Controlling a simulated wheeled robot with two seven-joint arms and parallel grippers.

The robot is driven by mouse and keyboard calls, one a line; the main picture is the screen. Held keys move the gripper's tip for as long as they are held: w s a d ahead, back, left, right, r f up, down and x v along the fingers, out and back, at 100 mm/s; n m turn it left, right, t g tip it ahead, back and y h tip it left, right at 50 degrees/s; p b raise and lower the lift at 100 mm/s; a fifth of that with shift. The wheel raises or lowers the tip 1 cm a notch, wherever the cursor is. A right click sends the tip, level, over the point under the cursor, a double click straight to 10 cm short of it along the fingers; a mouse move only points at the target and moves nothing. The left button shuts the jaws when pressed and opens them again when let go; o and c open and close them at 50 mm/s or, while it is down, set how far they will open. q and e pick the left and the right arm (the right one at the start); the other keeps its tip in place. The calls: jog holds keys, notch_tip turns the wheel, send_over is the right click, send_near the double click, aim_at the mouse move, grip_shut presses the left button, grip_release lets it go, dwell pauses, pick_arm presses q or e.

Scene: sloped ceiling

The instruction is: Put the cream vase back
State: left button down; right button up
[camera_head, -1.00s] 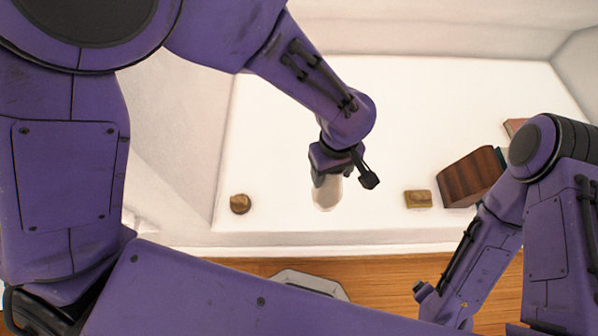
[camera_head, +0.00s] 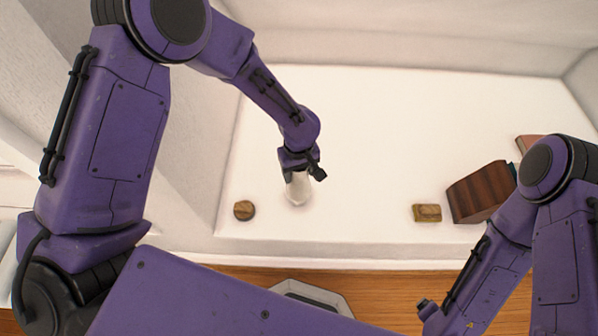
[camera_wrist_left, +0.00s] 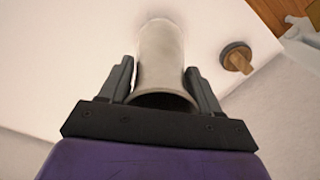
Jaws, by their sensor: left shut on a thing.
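The cream vase (camera_head: 298,190) is at the left part of the white surface in the head view, below my left gripper (camera_head: 297,170). In the left wrist view the vase (camera_wrist_left: 160,60) stands between the two dark fingers of my left gripper (camera_wrist_left: 160,82), which is shut on it near its open mouth. The vase looks roughly upright, at or close to the white surface; I cannot tell if its base touches. My right arm is at the right of the head view, and its gripper cannot be made out.
A round brown wooden object (camera_head: 244,210) lies left of the vase on the white surface (camera_head: 400,130). The surface between vase and block is clear. A wall borders the left side.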

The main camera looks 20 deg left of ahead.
pick_arm(q)
jog(key=shift+f, duration=0.2)
jog(key=shift+c, duration=1)
grip_release()
jog(key=shift+f, duration=0.1)
notch_tip(320, 180, up, 12)
jog(key=p, duration=0.2)
jog(key=shift+r, duration=0.2)
